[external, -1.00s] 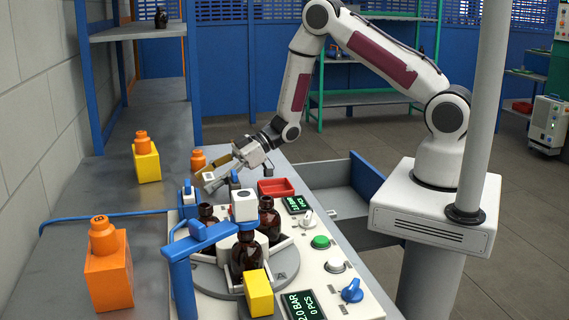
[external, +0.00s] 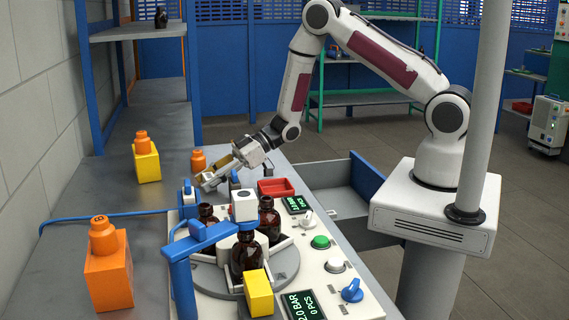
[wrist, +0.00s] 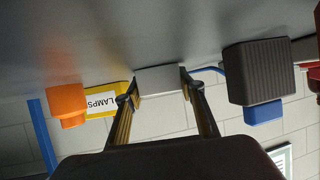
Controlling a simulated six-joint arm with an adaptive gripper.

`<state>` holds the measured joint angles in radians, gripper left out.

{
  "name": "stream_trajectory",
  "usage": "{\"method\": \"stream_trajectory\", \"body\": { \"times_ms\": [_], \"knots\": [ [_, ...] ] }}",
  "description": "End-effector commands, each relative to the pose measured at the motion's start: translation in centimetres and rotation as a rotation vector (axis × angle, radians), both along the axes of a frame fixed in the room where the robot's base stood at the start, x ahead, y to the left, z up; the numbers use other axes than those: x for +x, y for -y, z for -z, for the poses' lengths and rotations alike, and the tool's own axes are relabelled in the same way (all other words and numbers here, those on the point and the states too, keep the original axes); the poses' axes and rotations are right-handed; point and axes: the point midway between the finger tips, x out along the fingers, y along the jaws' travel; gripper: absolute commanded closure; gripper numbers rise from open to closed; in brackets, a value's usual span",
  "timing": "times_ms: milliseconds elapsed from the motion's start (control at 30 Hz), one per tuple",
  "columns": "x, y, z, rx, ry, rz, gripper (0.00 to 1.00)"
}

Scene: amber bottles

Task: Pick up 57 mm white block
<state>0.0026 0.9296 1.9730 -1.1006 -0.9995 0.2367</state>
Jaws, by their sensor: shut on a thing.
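The white block (wrist: 160,79) shows as a pale grey-white face between my two fingertips in the wrist view. My gripper (wrist: 157,92) is shut on it, with one finger at each side. In the external view my gripper (external: 212,174) is above the far end of the machine panel, reaching toward the left. The block (external: 208,178) is small there and partly hidden by the fingers. I cannot tell in that view how much gap is under it.
An orange piece (external: 198,160) stands just behind my gripper. A red tray (external: 276,187) is to its right. Brown bottles (external: 247,257) stand on the turntable in front, beside a blue bracket (external: 199,236).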

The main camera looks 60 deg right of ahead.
Motion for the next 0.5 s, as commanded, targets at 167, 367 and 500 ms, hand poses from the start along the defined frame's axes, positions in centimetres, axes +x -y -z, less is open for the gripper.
{"method": "stream_trajectory", "body": {
  "times_ms": [167,367,500],
  "knots": [
    [0.0,0.0,-0.5,0.0,0.002,0.0,0.83],
    [0.1,0.0,-2.0,0.0,0.003,0.0,0.83],
    [0.0,0.0,-3.4,0.001,0.003,-0.001,0.83]
  ]
}}
